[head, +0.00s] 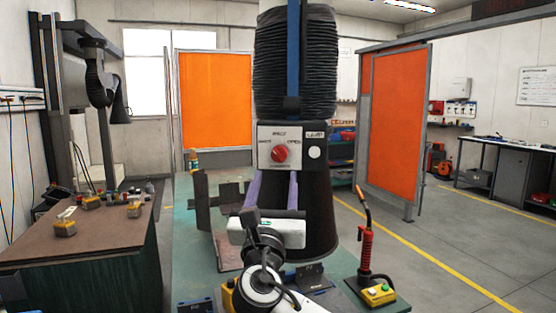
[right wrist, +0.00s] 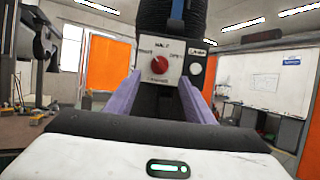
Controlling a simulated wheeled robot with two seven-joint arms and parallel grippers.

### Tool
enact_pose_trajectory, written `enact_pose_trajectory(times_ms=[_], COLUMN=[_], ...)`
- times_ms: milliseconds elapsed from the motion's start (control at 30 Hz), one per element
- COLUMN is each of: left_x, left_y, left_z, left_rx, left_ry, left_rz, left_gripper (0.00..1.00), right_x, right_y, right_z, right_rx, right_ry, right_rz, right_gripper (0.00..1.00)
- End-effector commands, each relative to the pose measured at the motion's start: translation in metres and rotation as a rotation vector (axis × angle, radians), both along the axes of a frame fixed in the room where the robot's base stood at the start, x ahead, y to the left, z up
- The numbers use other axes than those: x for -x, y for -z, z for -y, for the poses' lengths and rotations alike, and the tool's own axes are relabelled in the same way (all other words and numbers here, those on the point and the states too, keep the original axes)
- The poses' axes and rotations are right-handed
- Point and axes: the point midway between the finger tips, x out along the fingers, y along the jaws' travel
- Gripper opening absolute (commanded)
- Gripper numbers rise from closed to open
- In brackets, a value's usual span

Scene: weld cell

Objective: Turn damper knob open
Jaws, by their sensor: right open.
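The damper knob (head: 279,153) is a round red knob on a white plate (head: 292,135) on the front of the black fume hood (head: 307,205). Lettering surrounds it; "OPEN" seems to stand at its right, and its pointer direction is too small to read. The knob also shows in the right wrist view (right wrist: 159,64), ahead and between the fingers. My right gripper (head: 275,175) is open and empty, with two purple fingers pointing at the hood. In the head view its fingertips are just below the knob; contact is not visible. My left gripper is out of view.
A black ribbed hose (head: 295,65) rises above the hood. A red welding torch (head: 367,245) stands at the right on the green table (head: 195,265). Dark metal brackets (head: 222,200) stand left of my gripper. Orange screens (head: 398,120) stand further back.

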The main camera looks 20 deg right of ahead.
Motion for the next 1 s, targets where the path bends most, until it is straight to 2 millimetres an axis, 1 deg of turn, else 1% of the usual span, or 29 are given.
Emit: enact_pose_trajectory(times_ms=[33,200,400,567,800,867,1000], left_x=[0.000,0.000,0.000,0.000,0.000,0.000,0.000], left_y=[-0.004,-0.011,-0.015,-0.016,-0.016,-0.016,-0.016], left_z=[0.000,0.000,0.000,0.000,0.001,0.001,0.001], left_rx=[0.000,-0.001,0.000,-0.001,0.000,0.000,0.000], left_ry=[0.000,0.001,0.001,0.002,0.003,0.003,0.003], left_rz=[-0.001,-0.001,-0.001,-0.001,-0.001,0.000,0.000], left_gripper=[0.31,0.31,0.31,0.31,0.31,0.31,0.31], right_x=[-0.009,-0.036,-0.058,-0.064,-0.065,-0.065,-0.065], right_y=[-0.007,-0.019,-0.027,-0.029,-0.029,-0.029,-0.029], right_z=[0.004,0.016,0.025,0.027,0.028,0.028,0.028], right_rx=[0.002,0.000,-0.003,-0.003,-0.004,-0.004,-0.004], right_ry=[0.003,0.001,-0.002,-0.003,-0.004,-0.004,-0.004], right_rz=[0.001,0.001,0.000,-0.001,0.000,0.000,0.000], right_gripper=[0.49,0.49,0.49,0.49,0.49,0.39,0.15])
